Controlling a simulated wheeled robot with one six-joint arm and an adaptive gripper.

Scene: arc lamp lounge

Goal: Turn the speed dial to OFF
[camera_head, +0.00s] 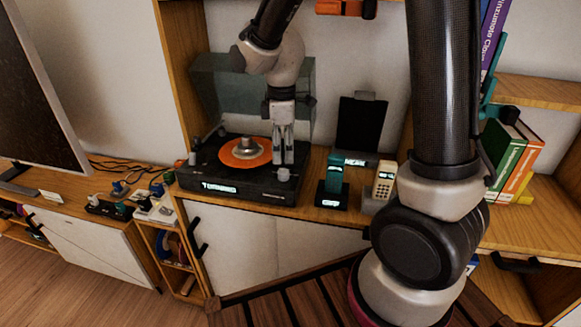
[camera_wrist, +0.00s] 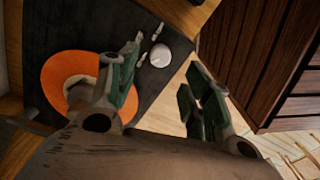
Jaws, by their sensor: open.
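The turntable (camera_head: 240,190) is a black deck with an orange record (camera_head: 245,152) on its platter, on the wooden cabinet. A round silver knob (camera_head: 283,174), likely the speed dial, sits at its front right corner. The knob also shows in the wrist view (camera_wrist: 160,54), beside small light marks; I cannot read its setting. My gripper (camera_head: 283,162) points down over the deck's right side, right of the record, its tips close to the knob. In the wrist view my gripper (camera_wrist: 163,64) has its fingers apart, the knob appearing between and beyond the tips. I see no contact.
A second knob (camera_head: 193,158) is at the deck's left. The raised dust cover (camera_head: 215,85) stands behind. A teal handset (camera_head: 334,176) and a beige phone (camera_head: 384,182) stand to the right. A slatted wooden table (camera_head: 290,305) is in front. Cables and small devices lie left.

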